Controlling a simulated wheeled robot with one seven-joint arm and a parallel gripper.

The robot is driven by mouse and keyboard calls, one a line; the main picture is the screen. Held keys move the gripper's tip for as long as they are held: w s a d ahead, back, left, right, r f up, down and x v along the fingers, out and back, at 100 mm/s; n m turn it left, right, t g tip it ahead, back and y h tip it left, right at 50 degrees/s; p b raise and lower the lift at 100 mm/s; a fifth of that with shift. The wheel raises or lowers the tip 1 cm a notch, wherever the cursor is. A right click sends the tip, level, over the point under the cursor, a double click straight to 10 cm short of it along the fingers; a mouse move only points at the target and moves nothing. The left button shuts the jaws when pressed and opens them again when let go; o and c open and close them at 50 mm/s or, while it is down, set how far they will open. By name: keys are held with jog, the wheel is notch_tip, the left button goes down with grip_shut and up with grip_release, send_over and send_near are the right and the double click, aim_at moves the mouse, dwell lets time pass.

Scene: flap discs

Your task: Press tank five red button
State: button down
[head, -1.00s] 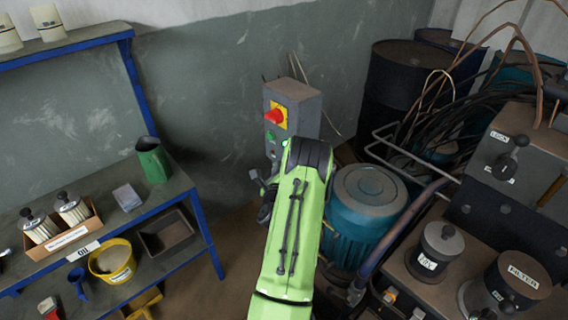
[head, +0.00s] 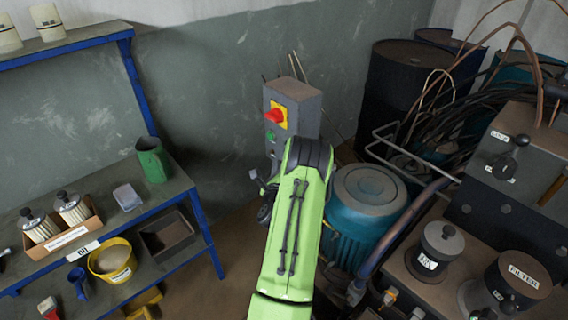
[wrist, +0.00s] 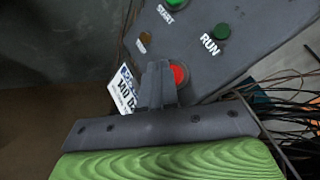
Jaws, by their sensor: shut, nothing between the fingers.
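In the wrist view a grey panel (wrist: 255,40) carries a red button (wrist: 180,74), a green button (wrist: 176,3) marked START and a dark green one (wrist: 222,32) marked RUN. My gripper (wrist: 158,68) is shut and empty. Its fingers cover the left part of the red button; whether they touch it I cannot tell. A white label plate (wrist: 124,90) sits left of the fingers, its text partly hidden and not clearly legible. In the head view a grey control box (head: 300,108) stands beyond my green arm, which hides most of my gripper and the box's lower part.
The box's upper part has a red knob (head: 275,116) on a yellow plate and a green button (head: 270,135). A blue motor-like drum (head: 350,225) stands close right of my arm. A blue-framed shelf (head: 205,240) is at left. Loose cables (wrist: 285,105) hang right of the panel.

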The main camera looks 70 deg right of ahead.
jog(key=shift+w+a, duration=0.2)
jog(key=shift+a, duration=0.25)
jog(key=shift+w+a+b, duration=0.1)
jog(key=shift+w+a, duration=0.3)
jog(key=shift+a, duration=0.35)
jog(key=shift+w+a+b, duration=0.15)
jog(key=shift+w+a, duration=0.2)
jog(key=shift+a, duration=0.45)
jog(key=shift+w+a+b, duration=0.1)
jog(key=shift+w+a, duration=0.3)
jog(key=shift+a, duration=0.35)
